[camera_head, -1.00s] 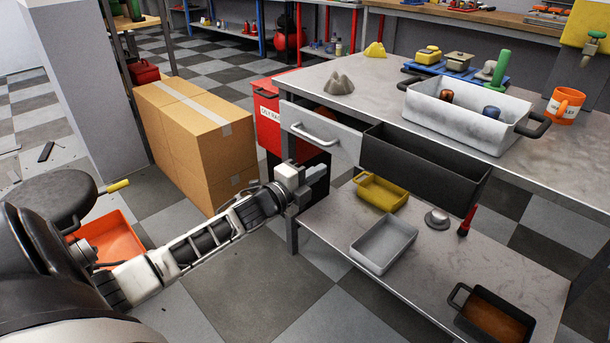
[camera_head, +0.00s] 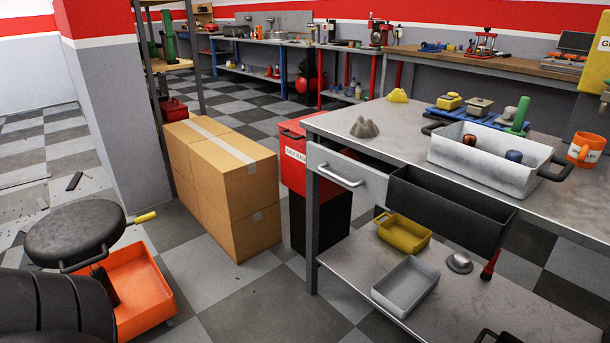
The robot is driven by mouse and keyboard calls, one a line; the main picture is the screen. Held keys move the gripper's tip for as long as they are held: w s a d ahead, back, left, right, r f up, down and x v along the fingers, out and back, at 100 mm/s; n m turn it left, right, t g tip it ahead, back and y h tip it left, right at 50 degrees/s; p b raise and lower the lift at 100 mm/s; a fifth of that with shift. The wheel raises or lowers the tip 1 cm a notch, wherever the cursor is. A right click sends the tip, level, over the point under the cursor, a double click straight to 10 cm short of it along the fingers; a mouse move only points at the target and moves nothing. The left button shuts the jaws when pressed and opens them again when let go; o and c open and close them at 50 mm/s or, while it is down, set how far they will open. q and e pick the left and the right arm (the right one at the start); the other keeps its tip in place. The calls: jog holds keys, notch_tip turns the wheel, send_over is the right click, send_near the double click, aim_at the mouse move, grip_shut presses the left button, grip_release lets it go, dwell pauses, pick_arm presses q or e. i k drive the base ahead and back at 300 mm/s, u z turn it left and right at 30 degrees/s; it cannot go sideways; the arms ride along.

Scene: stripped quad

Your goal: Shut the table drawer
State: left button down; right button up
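The table drawer (camera_head: 338,166) is under the left part of the metal workbench (camera_head: 395,130). It has a light grey front with a bar handle (camera_head: 340,176). Neither of my grippers is in view, and nothing touches the drawer front.
A red bin (camera_head: 293,165) and stacked cardboard boxes (camera_head: 235,195) stand left of the bench. A black stool (camera_head: 75,232) and orange tray (camera_head: 145,295) are nearer. The lower shelf holds a yellow bin (camera_head: 403,234) and grey tray (camera_head: 405,287). Checkered floor before the bench is clear.

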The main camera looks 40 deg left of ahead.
aim_at(369, 179)
jog(key=k, duration=1)
jog(key=u, duration=0.75)
jog(key=i, duration=1.9)
jog(key=z, duration=0.8)
